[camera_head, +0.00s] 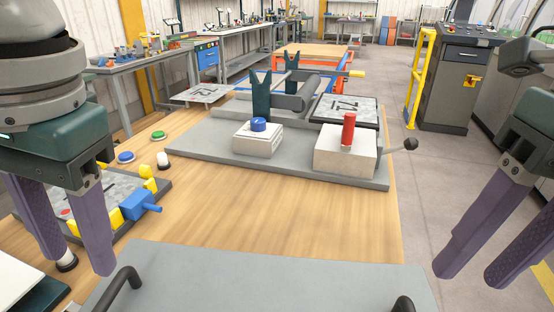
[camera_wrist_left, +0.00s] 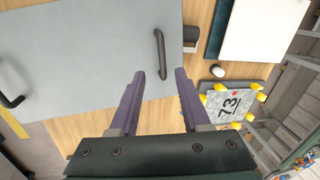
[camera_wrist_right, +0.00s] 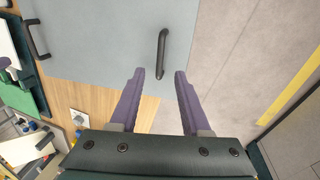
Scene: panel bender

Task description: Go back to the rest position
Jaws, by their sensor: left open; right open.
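My left gripper (camera_head: 80,268) is at the left of the head view, with its two purple fingers apart and nothing between them. In the left wrist view its fingers (camera_wrist_left: 160,75) point toward a black handle (camera_wrist_left: 160,54) of a grey panel (camera_wrist_left: 80,60), without gripping it. My right gripper (camera_head: 468,280) is at the right of the head view, also open and empty, over the floor side of the table. In the right wrist view its fingers (camera_wrist_right: 160,74) are near another black handle (camera_wrist_right: 162,52), apart from it. The grey panel (camera_head: 270,280) lies at the table's near edge.
A grey base plate (camera_head: 210,150) carries a white box with a blue button (camera_head: 258,125), a block with a red cylinder (camera_head: 348,130) and a dark forked post (camera_head: 261,95). A fixture with a blue clamp (camera_head: 138,204) is at left. The table's middle (camera_head: 260,215) is clear.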

